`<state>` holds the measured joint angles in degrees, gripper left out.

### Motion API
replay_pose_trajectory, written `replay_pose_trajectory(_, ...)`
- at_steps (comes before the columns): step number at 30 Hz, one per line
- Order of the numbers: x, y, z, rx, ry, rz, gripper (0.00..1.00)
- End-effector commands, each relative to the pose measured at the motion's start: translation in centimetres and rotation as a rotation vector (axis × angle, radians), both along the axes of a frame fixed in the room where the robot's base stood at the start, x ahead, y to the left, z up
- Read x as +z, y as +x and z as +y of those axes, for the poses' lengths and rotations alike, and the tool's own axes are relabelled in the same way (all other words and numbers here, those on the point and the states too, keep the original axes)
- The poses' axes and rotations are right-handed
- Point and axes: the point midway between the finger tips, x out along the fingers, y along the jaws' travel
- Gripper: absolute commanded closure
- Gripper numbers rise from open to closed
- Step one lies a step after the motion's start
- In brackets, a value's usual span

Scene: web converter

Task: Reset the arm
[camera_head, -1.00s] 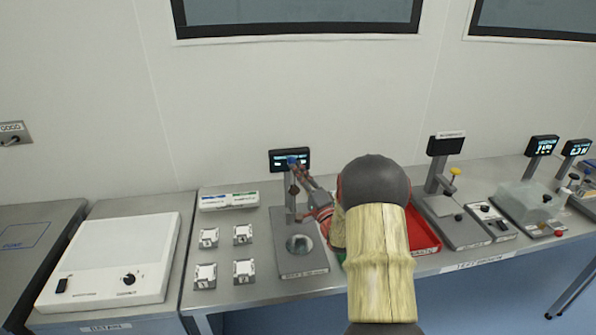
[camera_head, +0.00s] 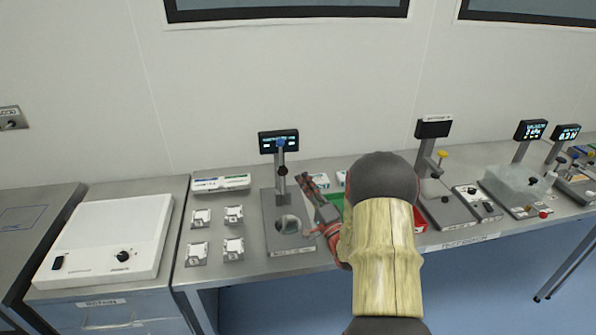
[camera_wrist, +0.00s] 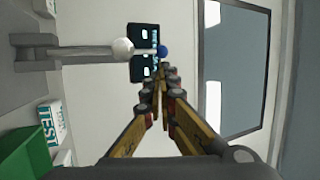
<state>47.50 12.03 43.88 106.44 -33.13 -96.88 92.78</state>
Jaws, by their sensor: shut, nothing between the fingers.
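My gripper (camera_head: 305,180) is shut and empty. In the head view it stands just right of the grey test stand (camera_head: 270,222), apart from the stand's post, with its fingertips pointing up and toward the wall. The stand carries a small display (camera_head: 278,142) and a blue-tipped knob (camera_head: 281,144) on its post. In the wrist view the shut fingers (camera_wrist: 162,72) point toward the display (camera_wrist: 136,40) and the blue knob (camera_wrist: 163,51). My forearm hides part of the bench right of the stand.
Several small metal blocks (camera_head: 234,248) and a pen tray (camera_head: 221,183) lie left of the stand. A white flat device (camera_head: 105,240) is further left. More instruments (camera_head: 445,205) stand at right.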

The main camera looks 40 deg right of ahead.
Motion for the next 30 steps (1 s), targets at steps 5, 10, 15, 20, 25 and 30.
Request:
replay_pose_trajectory(5,-0.4,-0.9,0.2,0.000,0.001,0.000,1.00)
replay_pose_trajectory(10,-0.4,-1.0,0.2,0.001,0.000,-0.001,1.00)
replay_pose_trajectory(15,0.3,0.1,0.7,-0.013,-0.037,0.039,1.00)
replay_pose_trajectory(20,2.5,3.4,2.8,-0.066,-0.175,0.203,1.00)
replay_pose_trajectory(25,5.0,5.7,6.3,-0.123,-0.367,0.438,1.00)
replay_pose_trajectory(30,6.9,5.2,10.7,-0.134,-0.546,0.664,1.00)
